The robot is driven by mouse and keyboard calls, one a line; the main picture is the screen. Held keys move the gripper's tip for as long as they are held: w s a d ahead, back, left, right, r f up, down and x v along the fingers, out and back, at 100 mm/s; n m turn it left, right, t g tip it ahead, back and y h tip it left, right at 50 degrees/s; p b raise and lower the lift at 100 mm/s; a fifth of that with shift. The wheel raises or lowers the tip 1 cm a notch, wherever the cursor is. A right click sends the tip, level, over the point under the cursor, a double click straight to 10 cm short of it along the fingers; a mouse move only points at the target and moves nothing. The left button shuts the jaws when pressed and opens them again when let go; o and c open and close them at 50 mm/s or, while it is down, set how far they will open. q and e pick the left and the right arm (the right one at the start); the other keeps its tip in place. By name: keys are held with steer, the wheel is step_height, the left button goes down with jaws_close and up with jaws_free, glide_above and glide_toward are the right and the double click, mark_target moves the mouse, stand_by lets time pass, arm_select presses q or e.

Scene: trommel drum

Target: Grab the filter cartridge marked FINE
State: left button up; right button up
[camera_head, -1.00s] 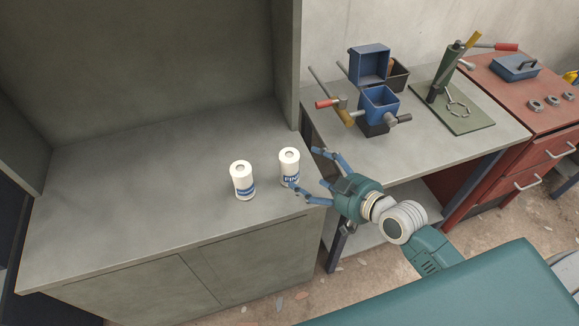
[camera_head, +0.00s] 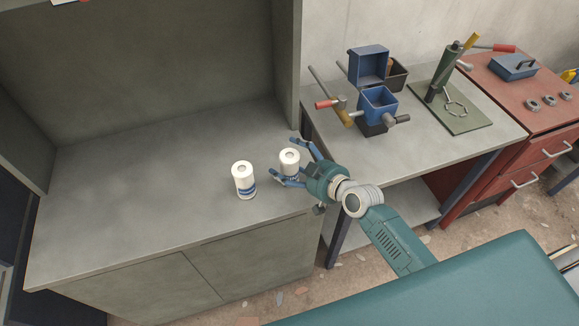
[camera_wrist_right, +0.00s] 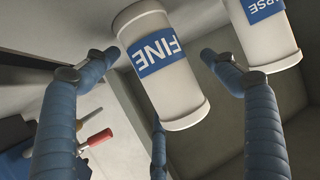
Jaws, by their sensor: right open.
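The FINE cartridge (camera_head: 289,161) is a white cylinder with a blue label, upright near the front right of the grey cabinet top. In the right wrist view its label on the cartridge (camera_wrist_right: 165,65) reads FINE. My right gripper (camera_head: 287,159) is open, with its blue fingers on either side of this cartridge. The fingers also show in the right wrist view (camera_wrist_right: 160,55), spread apart; I cannot tell whether any touches it. Fingers hide part of its lower half in the head view. My left gripper is not in view.
A second white cartridge (camera_head: 245,180) stands just left of the FINE one; its label (camera_wrist_right: 260,8) ends in RSE in the right wrist view. The cabinet top (camera_head: 130,200) is clear further left. A bench with blue boxes (camera_head: 378,104) stands to the right.

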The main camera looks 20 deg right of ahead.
steer(key=c, duration=1.4)
steer(key=shift+r, duration=0.1)
